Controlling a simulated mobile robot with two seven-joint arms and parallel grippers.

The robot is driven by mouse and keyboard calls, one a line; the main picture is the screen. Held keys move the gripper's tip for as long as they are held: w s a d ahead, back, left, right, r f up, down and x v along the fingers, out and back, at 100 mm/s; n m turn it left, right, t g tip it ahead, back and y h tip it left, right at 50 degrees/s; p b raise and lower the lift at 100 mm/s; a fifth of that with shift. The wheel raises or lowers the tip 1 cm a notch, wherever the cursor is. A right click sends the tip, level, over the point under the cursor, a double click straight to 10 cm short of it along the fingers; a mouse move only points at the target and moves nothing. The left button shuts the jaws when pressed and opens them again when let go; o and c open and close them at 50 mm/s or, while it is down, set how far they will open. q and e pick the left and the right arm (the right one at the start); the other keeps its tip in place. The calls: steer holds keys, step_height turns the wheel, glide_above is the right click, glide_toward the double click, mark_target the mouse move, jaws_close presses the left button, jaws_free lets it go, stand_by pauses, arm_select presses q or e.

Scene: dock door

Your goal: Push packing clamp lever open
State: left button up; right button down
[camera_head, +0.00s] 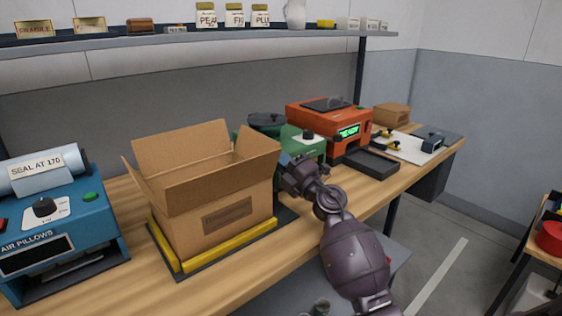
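An open cardboard box (217,207) stands upright on the bench, flaps raised. It sits in a dark packing base with yellow rails (230,244) along its front and left edges. I take this to be the packing clamp. I cannot make out its lever; it may be hidden behind the box or my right gripper. My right arm comes in from the lower right. Its dark gripper (288,170) is by the box's right side, in front of a green machine (305,148). Whether it touches the box and whether its fingers are open is unclear. My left gripper is out of view.
A blue air-pillow machine (70,222) stands at the left. Right along the wooden bench (398,184) are an orange machine (330,119), a black tray (371,163) and a white board (412,148). A shelf (200,42) with jars runs above.

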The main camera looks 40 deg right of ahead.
steer(key=shift+r, duration=0.1)
steer(key=w+p, duration=0.1)
steer(key=p, duration=0.1)
steer(key=w+r+g+p, duration=0.1)
steer(key=w+p, duration=0.1)
steer(key=p, duration=0.1)
steer(key=shift+a+p, duration=0.1)
steer(key=shift+p, duration=0.2)
steer(key=w, duration=0.3)
steer(key=shift+w+a+f, duration=0.1)
steer(key=shift+w+a, duration=0.05)
steer(key=shift+r, duration=0.25)
stand_by(0.5)
